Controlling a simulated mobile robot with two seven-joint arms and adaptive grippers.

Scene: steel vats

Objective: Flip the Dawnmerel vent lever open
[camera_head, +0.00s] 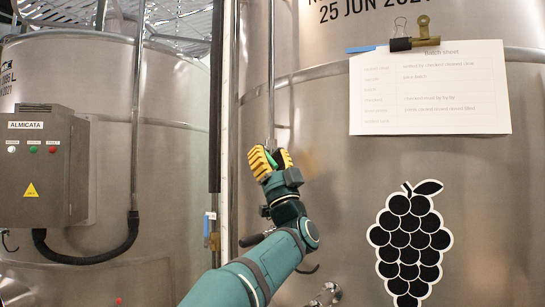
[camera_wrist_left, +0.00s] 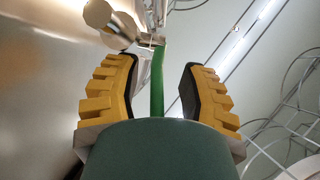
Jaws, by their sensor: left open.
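A green lever (camera_wrist_left: 157,80) shows in the left wrist view, below a shiny steel valve fitting (camera_wrist_left: 118,24) on a pipe. My left gripper (camera_head: 271,157) is open, with its yellow ribbed fingers on either side of the lever. In the left wrist view there is a visible gap between the lever and each finger. In the head view the lever is mostly hidden by the fingers, in front of the large steel vat (camera_head: 320,190). No Dawnmerel name is readable. My right gripper is not in view.
A vertical pipe (camera_head: 271,90) runs down the vat above the gripper. A batch sheet (camera_head: 430,95) hangs from a clip at upper right. A grape sticker (camera_head: 409,240) is below it. A grey ALMICATA control box (camera_head: 40,165) is at left, on another vat (camera_head: 165,90).

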